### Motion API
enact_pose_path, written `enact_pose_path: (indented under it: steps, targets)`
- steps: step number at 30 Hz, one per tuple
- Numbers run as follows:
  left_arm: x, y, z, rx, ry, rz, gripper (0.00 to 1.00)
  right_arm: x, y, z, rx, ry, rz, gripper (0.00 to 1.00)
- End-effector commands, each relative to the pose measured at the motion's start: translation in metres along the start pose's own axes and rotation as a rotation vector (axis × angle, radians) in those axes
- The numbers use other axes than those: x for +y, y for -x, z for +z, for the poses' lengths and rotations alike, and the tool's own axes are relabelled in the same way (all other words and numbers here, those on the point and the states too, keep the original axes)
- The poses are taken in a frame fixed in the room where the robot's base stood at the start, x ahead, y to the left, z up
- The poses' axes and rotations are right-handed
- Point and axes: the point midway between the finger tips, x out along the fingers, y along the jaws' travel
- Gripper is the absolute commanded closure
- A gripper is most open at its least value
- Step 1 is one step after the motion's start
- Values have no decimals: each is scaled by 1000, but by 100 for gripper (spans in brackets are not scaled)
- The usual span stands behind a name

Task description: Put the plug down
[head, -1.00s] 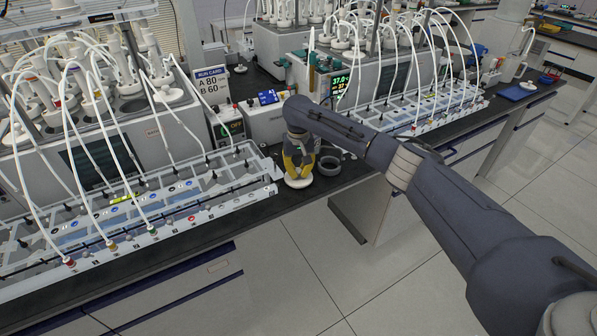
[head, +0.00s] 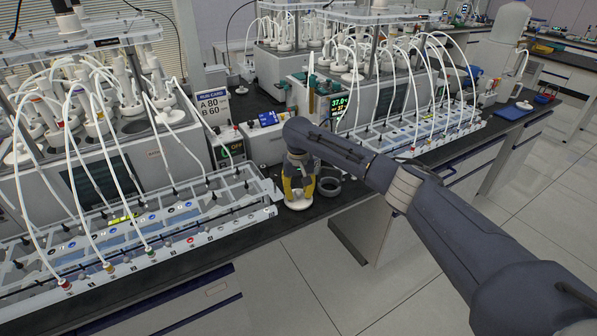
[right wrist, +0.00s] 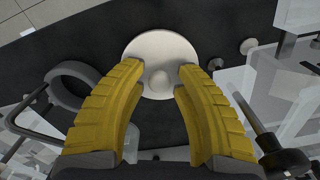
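The white plug (head: 298,204), a round disc with a small knob, sits on the black bench top near its front edge, just right of the left reactor's rack. It also shows in the right wrist view (right wrist: 160,48), its disc beyond my fingertips. My right gripper (head: 299,194) points down right over the plug. Its yellow fingers (right wrist: 160,72) stand apart on either side of the knob, with visible gaps, so it is open. My left gripper is not in view.
A grey ring (head: 328,187) lies just right of the plug; it also shows in the right wrist view (right wrist: 73,76). The left rack (head: 225,215) with tubes is close on the left. A control box (head: 265,142) stands behind. The bench's front edge is near.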

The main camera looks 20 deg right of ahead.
Motion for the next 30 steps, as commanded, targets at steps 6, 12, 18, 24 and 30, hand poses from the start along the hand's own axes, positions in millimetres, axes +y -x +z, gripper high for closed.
enact_pose_path:
  steps: [6,12,18,24,30]
  targets:
    - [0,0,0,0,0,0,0,1,39,1,7,1,0,69]
    - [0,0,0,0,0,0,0,0,81,3,6,1,1,69]
    - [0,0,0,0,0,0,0,0,119,4,6,-1,1,69]
    - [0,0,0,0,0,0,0,1,148,4,4,-1,1,69]
    - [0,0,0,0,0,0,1,0,164,5,2,-1,0,69]
